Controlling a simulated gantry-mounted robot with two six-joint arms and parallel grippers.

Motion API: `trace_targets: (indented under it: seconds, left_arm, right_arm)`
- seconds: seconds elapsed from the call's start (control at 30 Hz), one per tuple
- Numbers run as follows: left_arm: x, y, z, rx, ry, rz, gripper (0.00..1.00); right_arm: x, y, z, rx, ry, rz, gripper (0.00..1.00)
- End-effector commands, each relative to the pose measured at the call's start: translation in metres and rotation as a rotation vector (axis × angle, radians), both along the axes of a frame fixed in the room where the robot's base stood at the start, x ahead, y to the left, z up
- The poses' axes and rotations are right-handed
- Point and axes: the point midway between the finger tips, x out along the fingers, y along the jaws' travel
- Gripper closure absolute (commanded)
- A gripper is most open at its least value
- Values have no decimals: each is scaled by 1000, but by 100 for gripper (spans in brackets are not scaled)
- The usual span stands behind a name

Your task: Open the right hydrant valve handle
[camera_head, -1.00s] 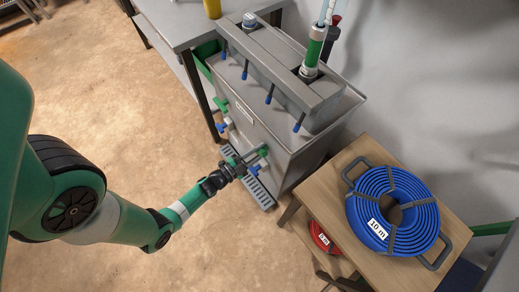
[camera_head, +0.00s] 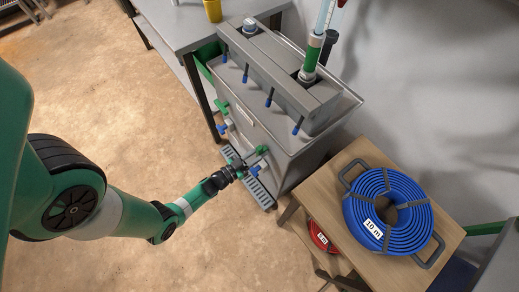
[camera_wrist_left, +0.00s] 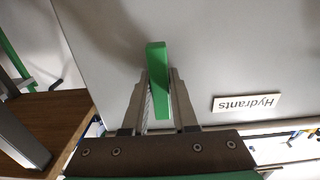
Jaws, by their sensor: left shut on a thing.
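The right hydrant's green valve handle (camera_head: 262,149) is on the front of the grey manifold cabinet (camera_head: 285,160), near its lower right corner in the head view. My left gripper (camera_head: 246,163) is at this handle. In the left wrist view the green handle (camera_wrist_left: 157,60) lies between the two fingers of my left gripper (camera_wrist_left: 161,78), which are shut on it, and its end sticks out past the fingertips. A "Hydrants" label (camera_wrist_left: 246,103) is on the panel to the right. The handle's pivot is not clear to see. My right gripper is in neither view.
The left hydrant's green handle (camera_head: 220,107) is farther along the cabinet front. A wooden table (camera_head: 325,195) with a blue hose coil (camera_head: 358,215) stands close on the right. A grate (camera_head: 262,197) lies on the floor below. The floor at left is open.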

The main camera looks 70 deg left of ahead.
Motion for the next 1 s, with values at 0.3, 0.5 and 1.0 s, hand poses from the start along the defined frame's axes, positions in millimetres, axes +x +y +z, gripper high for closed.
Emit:
trace_targets:
  seconds: [0.3,0.5,1.0]
  left_arm:
    - [0,0,0,-60,-22,0,100]
    - [0,0,0,-63,-22,1,100]
    - [0,0,0,-61,-20,0,44]
  right_arm:
    - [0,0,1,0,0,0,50]
    - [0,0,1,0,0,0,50]
    - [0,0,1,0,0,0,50]
